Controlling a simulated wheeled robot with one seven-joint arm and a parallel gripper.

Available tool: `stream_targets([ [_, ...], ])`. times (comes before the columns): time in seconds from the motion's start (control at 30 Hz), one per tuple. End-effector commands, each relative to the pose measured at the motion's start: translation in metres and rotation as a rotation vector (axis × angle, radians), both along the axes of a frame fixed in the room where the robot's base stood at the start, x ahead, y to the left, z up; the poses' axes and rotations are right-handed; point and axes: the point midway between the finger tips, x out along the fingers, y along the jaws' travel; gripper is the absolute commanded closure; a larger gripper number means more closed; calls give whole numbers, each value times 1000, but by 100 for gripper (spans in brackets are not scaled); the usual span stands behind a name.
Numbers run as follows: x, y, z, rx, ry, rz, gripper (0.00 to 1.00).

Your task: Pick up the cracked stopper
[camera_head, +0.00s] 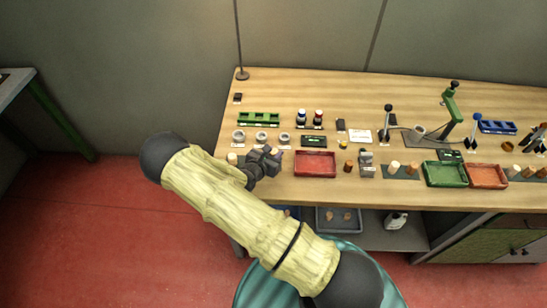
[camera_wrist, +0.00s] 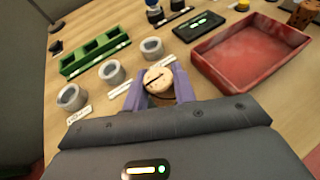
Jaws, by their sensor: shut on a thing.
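The cracked stopper (camera_wrist: 158,78) is a pale round cork with a dark crack line across its top. In the wrist view it sits between the two purple fingers of my gripper (camera_wrist: 157,88), which is shut on it. In the head view my gripper (camera_head: 268,157) is low over the table's front left part, with the stopper mostly hidden by it. I cannot tell whether the stopper still touches the table.
Three grey rings (camera_wrist: 111,72) stand just beyond my gripper, with a green compartment tray (camera_head: 258,119) behind them. A red tray (camera_head: 314,166) lies close on the right. Another pale stopper (camera_head: 232,158) stands left of my gripper. The table's front edge is near.

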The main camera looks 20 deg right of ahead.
Motion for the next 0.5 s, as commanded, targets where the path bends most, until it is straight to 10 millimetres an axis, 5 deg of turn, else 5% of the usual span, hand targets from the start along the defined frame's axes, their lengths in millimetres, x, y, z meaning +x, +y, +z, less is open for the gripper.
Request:
stream_targets([
  [0.5, 1, 0, 70, 2, -2, 0, 94],
])
